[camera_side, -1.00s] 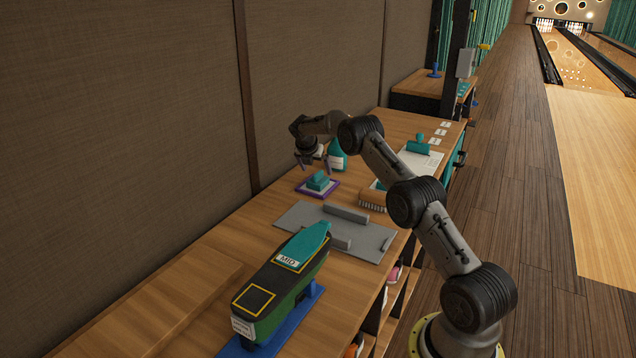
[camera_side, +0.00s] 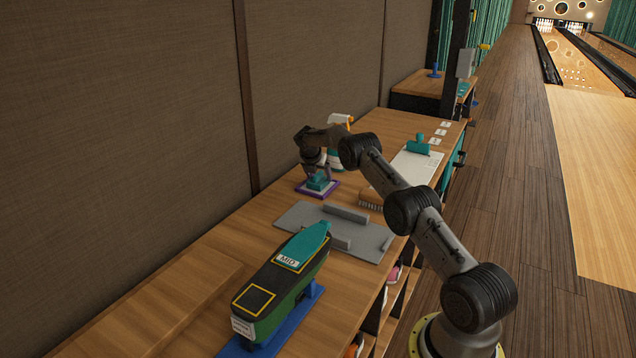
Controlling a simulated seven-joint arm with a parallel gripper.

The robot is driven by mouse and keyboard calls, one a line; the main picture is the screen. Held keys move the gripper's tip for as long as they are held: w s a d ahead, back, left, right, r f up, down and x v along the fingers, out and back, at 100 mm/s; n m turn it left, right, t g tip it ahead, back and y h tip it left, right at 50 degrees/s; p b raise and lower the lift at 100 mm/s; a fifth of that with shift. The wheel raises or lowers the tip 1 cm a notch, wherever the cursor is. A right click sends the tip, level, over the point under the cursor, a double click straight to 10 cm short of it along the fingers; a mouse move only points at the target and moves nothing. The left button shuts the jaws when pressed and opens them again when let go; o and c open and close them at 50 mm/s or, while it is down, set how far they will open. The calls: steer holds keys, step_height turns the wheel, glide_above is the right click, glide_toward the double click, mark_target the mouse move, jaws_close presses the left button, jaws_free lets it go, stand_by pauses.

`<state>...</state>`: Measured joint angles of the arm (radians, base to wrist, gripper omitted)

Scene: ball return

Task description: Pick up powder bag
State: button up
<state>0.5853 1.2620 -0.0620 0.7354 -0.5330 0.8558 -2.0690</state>
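The likely powder bag is a small teal bundle (camera_side: 318,183) sitting on a purple-edged square mat (camera_side: 302,189) on the wooden bench. My gripper (camera_side: 317,172) points down directly over the teal bundle, with its fingers at or very close to the bundle's top. The fingers are small and dark here, so I cannot tell whether they touch it or how far apart they are.
A spray bottle (camera_side: 341,122) stands just behind my gripper. A brush (camera_side: 370,199) and a clipboard with a teal clip (camera_side: 418,146) lie to the right. A grey plate with raised bars (camera_side: 375,235) and a green-black shoe-like object labelled MID (camera_side: 283,281) on a blue stand are in front.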

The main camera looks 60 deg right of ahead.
mark_target(320, 170)
steer(key=c, duration=0.4)
steer(key=shift+r, duration=0.1)
steer(key=shift+r, duration=0.55)
step_height(320, 170, up, 2)
steer(key=shift+r, duration=0.1)
steer(key=s+a+r, duration=0.6)
steer(key=s, duration=0.1)
steer(key=s+a+r, duration=0.3)
steer(key=shift+s+r, duration=0.25)
steer(key=shift+s, duration=0.1)
